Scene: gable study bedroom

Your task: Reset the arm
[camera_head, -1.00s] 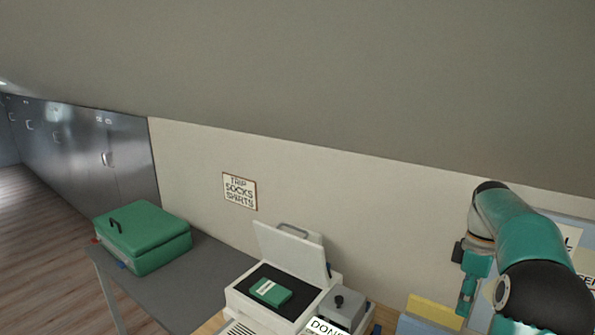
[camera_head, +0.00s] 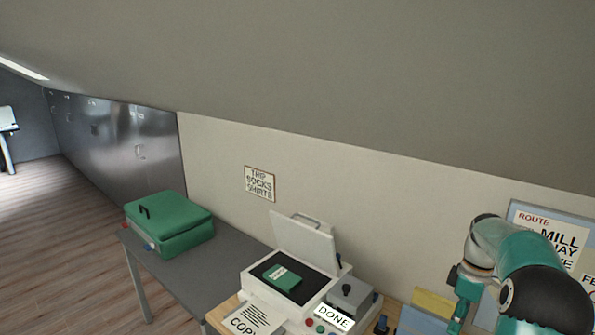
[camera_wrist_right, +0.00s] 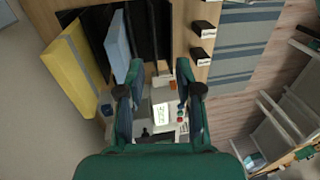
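My right arm comes in at the right edge of the head view, bent with the forearm hanging down. Its gripper (camera_head: 457,322) points down in front of the wall board and is partly cut off by the lower edge. In the right wrist view the gripper (camera_wrist_right: 160,92) has its two green fingers apart, with nothing held between them. Below and beyond the fingers lies the desk with a DONE card (camera_wrist_right: 162,113). My left arm and gripper are in neither view.
A copier (camera_head: 262,296) with raised lid holds a green booklet (camera_head: 282,277) on its glass. A green suitcase (camera_head: 170,228) lies on the grey table (camera_head: 235,257). A yellow folder (camera_wrist_right: 76,68) and a blue one (camera_wrist_right: 117,42) stand near the right gripper. Open floor lies left.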

